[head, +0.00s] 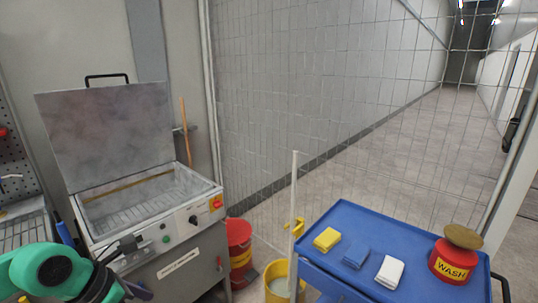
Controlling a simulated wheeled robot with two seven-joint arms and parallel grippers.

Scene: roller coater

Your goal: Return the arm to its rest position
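My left arm, green and black, comes in at the lower left in the head view. Its dark gripper (128,246) is in front of the grey machine's front panel. The gripper is small and dark here, and I cannot tell whether its fingers are apart or hold anything. My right arm and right gripper are not in view.
The grey machine (165,262) has its lid (105,135) raised. A red bucket (239,245) and a yellow bucket (277,290) stand right of it. A blue cart (345,215) carries yellow, blue and white cloths and a red WASH container (453,264). Wire mesh fencing stands behind.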

